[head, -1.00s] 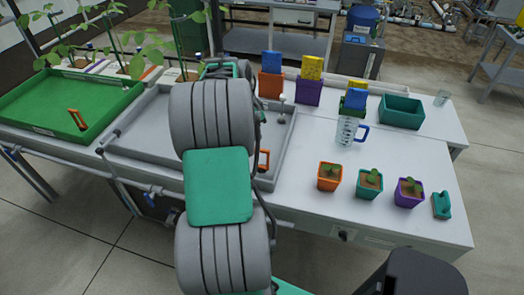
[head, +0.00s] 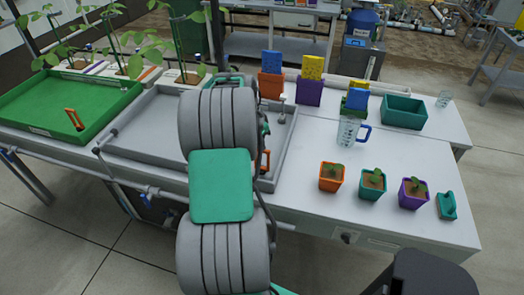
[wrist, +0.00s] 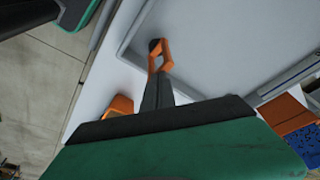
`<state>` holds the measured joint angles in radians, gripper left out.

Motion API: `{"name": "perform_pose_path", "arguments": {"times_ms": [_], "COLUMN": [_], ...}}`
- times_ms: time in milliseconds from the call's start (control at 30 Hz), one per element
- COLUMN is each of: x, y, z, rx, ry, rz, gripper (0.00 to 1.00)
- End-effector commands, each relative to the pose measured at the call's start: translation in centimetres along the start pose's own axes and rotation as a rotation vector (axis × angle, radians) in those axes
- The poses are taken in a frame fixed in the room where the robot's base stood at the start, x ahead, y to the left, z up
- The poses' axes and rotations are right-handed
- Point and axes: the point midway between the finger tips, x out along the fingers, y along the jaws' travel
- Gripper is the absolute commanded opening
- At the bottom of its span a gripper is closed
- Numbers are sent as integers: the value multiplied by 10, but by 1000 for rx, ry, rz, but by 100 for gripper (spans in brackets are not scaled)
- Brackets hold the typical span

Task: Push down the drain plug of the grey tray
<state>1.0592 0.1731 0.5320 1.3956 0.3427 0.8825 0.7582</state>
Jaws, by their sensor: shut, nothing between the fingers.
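The grey tray (head: 128,150) lies on the white bench, partly hidden behind my arm. An upright pin with a pale round top (head: 282,110), which looks like its drain plug, stands at its right side. An orange loop handle (head: 265,161) is at the tray's front right. In the wrist view, the tray's wall (wrist: 127,45) and an orange loop (wrist: 166,54) show ahead of the fingers. My gripper (wrist: 157,76) is shut and empty, pointing towards that loop; I cannot tell whether they touch. The pin is not clearly seen in the wrist view.
A green tray (head: 45,128) with an orange handle is at left. Orange (head: 270,86) and purple (head: 309,94) pots holding sponges stand behind. A clear jug (head: 348,130), a teal bin (head: 404,112) and small plant pots (head: 372,184) occupy the right. Bench between them is clear.

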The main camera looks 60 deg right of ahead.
Motion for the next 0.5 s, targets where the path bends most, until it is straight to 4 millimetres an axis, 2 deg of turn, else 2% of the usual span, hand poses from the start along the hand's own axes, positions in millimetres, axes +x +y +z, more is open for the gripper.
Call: {"name": "perform_pose_path", "arguments": {"times_ms": [300, 500], "x": [39, 48], "y": [0, 3], "z": [10, 14], "rx": [0, -3], "ry": [-1, -6], "rz": [2, 9], "gripper": [0, 0]}}
